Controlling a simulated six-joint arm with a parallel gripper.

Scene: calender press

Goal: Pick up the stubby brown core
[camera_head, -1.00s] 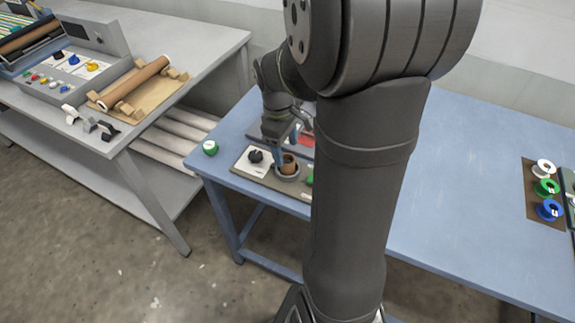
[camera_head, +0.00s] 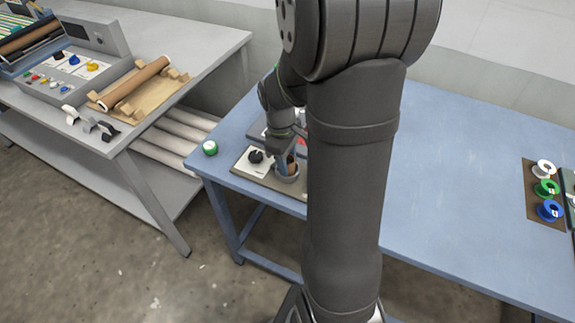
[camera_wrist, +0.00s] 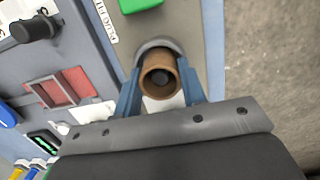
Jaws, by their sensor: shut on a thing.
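The stubby brown core (camera_wrist: 159,77) is a short hollow brown tube. It stands in a round grey cup (camera_wrist: 160,43) on a tray at the left end of the blue table. In the wrist view my gripper (camera_wrist: 160,84) has one blue finger on each side of the core and is shut on it. In the head view the core (camera_head: 291,164) shows only in part behind my gripper (camera_head: 285,160), still at the grey cup (camera_head: 287,178). I cannot tell whether the core is lifted off the cup's floor.
A black knob (camera_head: 256,156) on a white plate is just left of the cup. A green round piece (camera_head: 210,148) lies near the table's left corner. A green block (camera_wrist: 140,4) and a panel with a red window (camera_wrist: 62,90) are close by. Several spools lie far right.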

